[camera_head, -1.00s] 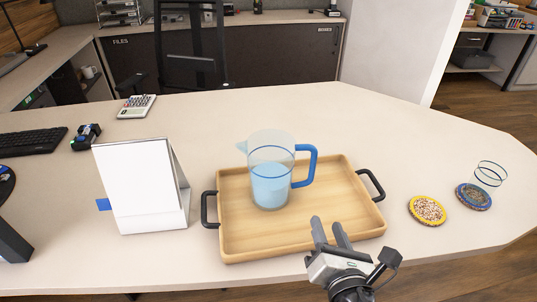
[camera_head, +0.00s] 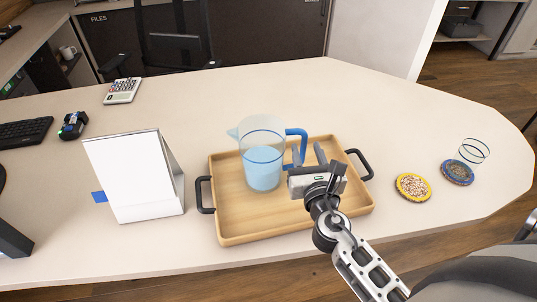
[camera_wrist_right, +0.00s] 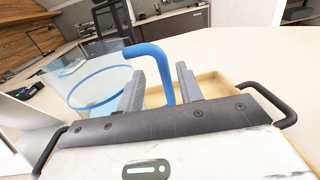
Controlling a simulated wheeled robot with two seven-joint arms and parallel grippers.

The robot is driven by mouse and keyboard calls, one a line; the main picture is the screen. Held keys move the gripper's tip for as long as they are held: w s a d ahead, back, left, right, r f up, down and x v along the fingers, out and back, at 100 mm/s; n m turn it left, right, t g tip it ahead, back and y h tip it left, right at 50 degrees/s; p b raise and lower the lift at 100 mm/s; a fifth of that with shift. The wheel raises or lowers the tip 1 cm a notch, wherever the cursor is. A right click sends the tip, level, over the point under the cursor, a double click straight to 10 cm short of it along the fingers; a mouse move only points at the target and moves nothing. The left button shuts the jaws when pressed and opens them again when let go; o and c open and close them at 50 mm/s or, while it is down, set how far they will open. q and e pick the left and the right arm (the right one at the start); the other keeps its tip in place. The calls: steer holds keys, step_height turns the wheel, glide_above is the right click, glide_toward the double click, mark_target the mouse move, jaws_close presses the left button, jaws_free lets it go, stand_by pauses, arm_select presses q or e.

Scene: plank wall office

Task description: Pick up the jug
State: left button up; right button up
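The jug (camera_head: 263,168) is clear with a blue rim line, a blue handle and light blue liquid in its lower part. It stands upright on the wooden tray (camera_head: 240,229). My right gripper (camera_head: 308,156) is open at the jug's handle side, above the tray. In the right wrist view the blue handle (camera_wrist_right: 160,62) shows between the two grey fingers (camera_wrist_right: 160,85), with gaps beside it. The jug's body (camera_wrist_right: 92,84) is left of the fingers there. My left gripper is not in view.
A white stand-up card (camera_head: 130,178) is left of the tray. Two round coasters, one yellow-rimmed (camera_head: 412,187) and one blue (camera_head: 457,173), and a glass (camera_head: 474,151) are to the right. A calculator (camera_head: 122,91) lies farther back. The table behind the tray is clear.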

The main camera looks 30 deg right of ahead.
mark_target(305, 141)
steer(key=x, duration=0.4)
steer(key=shift+w+d+f, duration=0.15)
steer(key=shift+w+d, duration=0.15)
jaws_close()
stand_by(0.7)
stand_by(0.4)
